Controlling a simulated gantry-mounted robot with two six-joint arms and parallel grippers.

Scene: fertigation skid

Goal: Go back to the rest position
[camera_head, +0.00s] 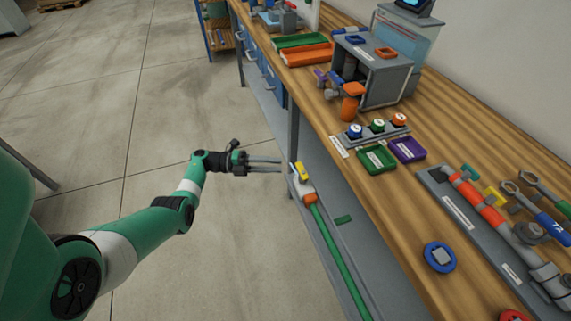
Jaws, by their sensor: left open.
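My left gripper (281,164) is at the end of my green and white arm, which comes in from the left. Its two fingers are apart and point right, toward the front of the bench. Nothing shows between the fingers. A yellow-handled valve (302,172) on an orange fitting and green pipe is just right of the fingertips. I cannot tell whether the fingertips touch it. My right gripper is not in view.
The wooden bench (420,185) runs along the right. It carries a grey skid box (372,75), a green tray (376,160), a purple tray (407,149), a blue ring (440,257) and a tool panel with wrenches (540,205). The concrete floor (130,120) at left is clear.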

